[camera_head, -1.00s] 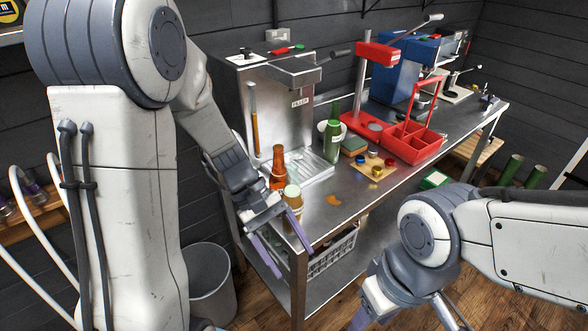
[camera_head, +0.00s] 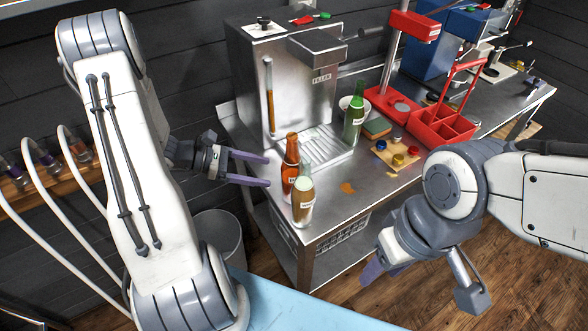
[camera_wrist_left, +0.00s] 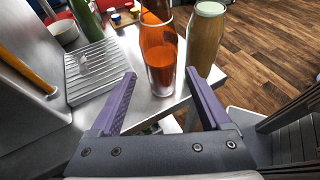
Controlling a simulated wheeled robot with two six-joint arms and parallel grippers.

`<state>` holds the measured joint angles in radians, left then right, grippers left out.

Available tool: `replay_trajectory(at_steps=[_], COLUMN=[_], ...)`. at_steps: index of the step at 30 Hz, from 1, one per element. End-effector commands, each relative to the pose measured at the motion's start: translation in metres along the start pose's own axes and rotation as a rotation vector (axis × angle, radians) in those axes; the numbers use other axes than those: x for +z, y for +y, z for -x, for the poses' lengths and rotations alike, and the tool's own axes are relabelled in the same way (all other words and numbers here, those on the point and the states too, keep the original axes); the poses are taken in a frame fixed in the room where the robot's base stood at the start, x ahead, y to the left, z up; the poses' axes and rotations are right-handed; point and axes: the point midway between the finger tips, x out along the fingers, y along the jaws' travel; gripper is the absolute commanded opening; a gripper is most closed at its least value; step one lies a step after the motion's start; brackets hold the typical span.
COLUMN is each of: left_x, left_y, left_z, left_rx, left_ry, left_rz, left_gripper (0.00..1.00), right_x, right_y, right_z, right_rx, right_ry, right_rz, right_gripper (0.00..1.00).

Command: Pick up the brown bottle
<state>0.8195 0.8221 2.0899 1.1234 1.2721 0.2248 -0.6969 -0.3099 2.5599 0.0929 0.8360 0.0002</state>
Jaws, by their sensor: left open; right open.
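A brown glass bottle (camera_head: 290,165) with an orange tint and a white label stands upright near the bench's front left corner. A paler bottle (camera_head: 303,204) with brownish contents and a light top stands just in front of it. My left gripper (camera_head: 268,171) is open and empty, its purple fingers pointing right towards the brown bottle from its left side. In the left wrist view, the brown bottle (camera_wrist_left: 158,50) is ahead between the fingertips, and the paler bottle (camera_wrist_left: 205,35) is just right of it. My right gripper (camera_head: 374,268) hangs open off the bench's front, partly hidden.
The steel filler (camera_head: 290,85) with its drip tray (camera_head: 322,147) stands behind the bottles. A green bottle (camera_head: 354,127), a bowl, a sponge and a board with coloured caps (camera_head: 398,156) are to the right. A red crate (camera_head: 445,127) stands further right. A grey bin (camera_head: 218,236) stands below left.

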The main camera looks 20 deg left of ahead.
Motion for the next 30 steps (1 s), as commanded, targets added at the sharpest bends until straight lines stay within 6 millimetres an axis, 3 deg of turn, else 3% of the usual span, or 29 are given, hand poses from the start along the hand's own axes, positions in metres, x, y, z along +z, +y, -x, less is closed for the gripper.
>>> replay_trajectory(at_steps=[3, 11, 18, 28, 30], left_x=[0.004, 0.006, 0.006, 0.004, 0.004], left_y=[-0.002, -0.002, -0.001, 0.000, 0.000], left_z=[-0.023, -0.047, -0.081, -0.088, -0.088], left_rx=[-0.013, -0.015, -0.015, -0.008, -0.009], left_ry=[0.000, 0.001, 0.002, 0.002, 0.002], left_rz=[-0.002, -0.004, -0.004, -0.005, -0.005], left_gripper=[0.81, 0.81, 0.81, 0.81, 0.54], right_x=[0.000, -0.001, -0.002, -0.002, -0.002], right_y=[-0.001, -0.001, -0.002, -0.002, -0.002], right_z=[0.006, 0.015, 0.031, 0.031, 0.031], right_rx=[0.000, 0.000, 0.000, 0.000, 0.000], right_ry=[0.000, 0.000, 0.000, 0.000, 0.000], right_rz=[0.000, -0.001, -0.002, -0.002, -0.002], right_gripper=[0.50, 0.50, 0.50, 0.50, 0.50])
